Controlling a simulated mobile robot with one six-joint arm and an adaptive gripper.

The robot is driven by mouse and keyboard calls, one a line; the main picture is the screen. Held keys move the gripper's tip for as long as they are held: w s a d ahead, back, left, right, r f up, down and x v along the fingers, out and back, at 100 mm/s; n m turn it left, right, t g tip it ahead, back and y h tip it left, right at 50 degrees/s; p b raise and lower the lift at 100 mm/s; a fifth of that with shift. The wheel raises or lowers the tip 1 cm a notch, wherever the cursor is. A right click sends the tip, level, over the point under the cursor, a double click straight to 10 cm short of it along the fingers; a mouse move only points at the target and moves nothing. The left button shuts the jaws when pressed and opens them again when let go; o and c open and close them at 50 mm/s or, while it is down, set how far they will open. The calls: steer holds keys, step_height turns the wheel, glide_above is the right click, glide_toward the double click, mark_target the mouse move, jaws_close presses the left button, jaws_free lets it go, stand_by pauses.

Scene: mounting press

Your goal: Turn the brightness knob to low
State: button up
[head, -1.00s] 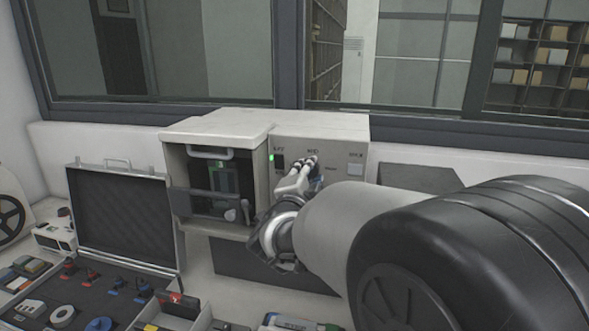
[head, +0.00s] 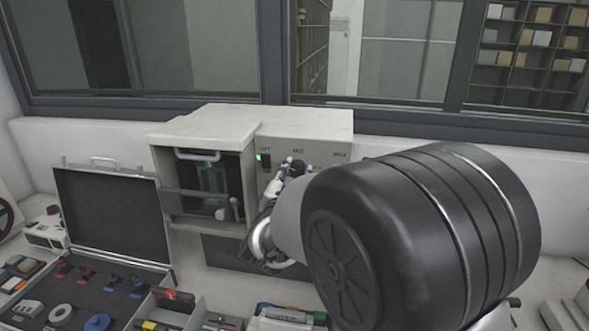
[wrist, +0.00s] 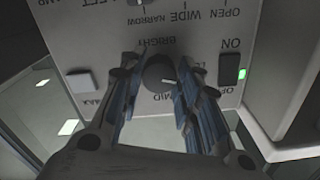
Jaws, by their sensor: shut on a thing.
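The brightness knob (wrist: 158,73) is a dark round knob on the pale press panel (wrist: 212,95), with "BRIGHT" and "MID" lettering around it, upside down in the wrist view. A small white mark shows at its lower right edge. My gripper (wrist: 157,80) has its blue-padded fingers on either side of the knob and is shut on it. In the head view my gripper (head: 291,166) is at the panel's front face, and my arm and fingers hide the knob there.
A green light (wrist: 242,74) and a dark switch (wrist: 229,71) sit close beside the fingers. A pale square button (wrist: 79,80) is on the other side. The press chamber (head: 208,190) is left of the panel. An open case (head: 105,215) with small parts stands further left.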

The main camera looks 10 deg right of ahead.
steer(key=shift+n+p, duration=0.3)
steer(key=shift+n, duration=0.4)
steer(key=o, duration=1.1)
steer(key=shift+c, duration=0.2)
steer(key=v, duration=1.2)
